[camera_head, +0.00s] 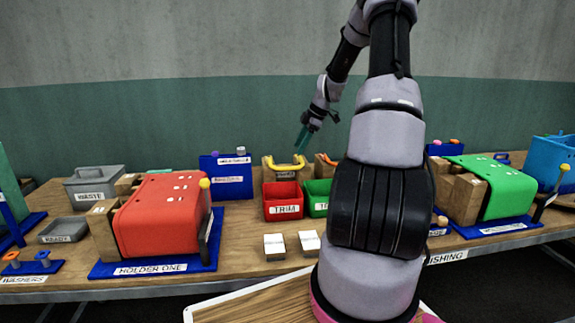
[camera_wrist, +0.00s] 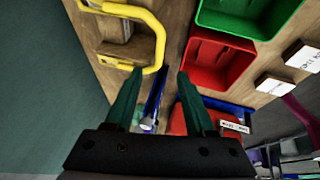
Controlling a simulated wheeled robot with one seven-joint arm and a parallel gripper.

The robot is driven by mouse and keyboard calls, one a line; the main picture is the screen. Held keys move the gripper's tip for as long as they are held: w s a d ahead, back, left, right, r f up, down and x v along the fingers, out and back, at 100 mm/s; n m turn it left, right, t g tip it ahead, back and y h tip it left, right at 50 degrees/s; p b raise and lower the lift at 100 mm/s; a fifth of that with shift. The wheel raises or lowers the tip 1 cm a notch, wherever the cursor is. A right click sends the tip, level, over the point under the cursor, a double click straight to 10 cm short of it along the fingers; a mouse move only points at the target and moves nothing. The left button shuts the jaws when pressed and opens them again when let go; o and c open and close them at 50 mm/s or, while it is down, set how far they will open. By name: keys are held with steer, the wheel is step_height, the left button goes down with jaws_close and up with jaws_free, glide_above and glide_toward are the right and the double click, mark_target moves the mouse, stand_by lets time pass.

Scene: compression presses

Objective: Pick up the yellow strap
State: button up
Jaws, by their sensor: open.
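The yellow strap (camera_head: 285,170) is a curved band on a small wooden block at the back of the table, behind the red TRIM bin. In the wrist view the strap (camera_wrist: 157,40) bends around the wooden block (camera_wrist: 128,52) at upper left. My gripper (camera_head: 304,141) is above and slightly right of the strap in the head view. In the wrist view my gripper's green fingers (camera_wrist: 157,88) are apart with nothing held between them. The left fingertip appears close to the strap's lower end; I cannot tell whether they touch.
The red TRIM bin (camera_head: 283,201) and a green bin (camera_head: 317,197) stand in front of the strap. A blue box (camera_head: 226,176) is to its left. The red press (camera_head: 163,215) and green press (camera_head: 493,188) flank the middle. The wall is close behind.

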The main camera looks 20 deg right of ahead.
mark_target(290, 168)
steer(key=x, duration=0.9)
steer(key=shift+w+d+f, duration=0.1)
steer(key=shift+d, duration=0.05)
jaws_close()
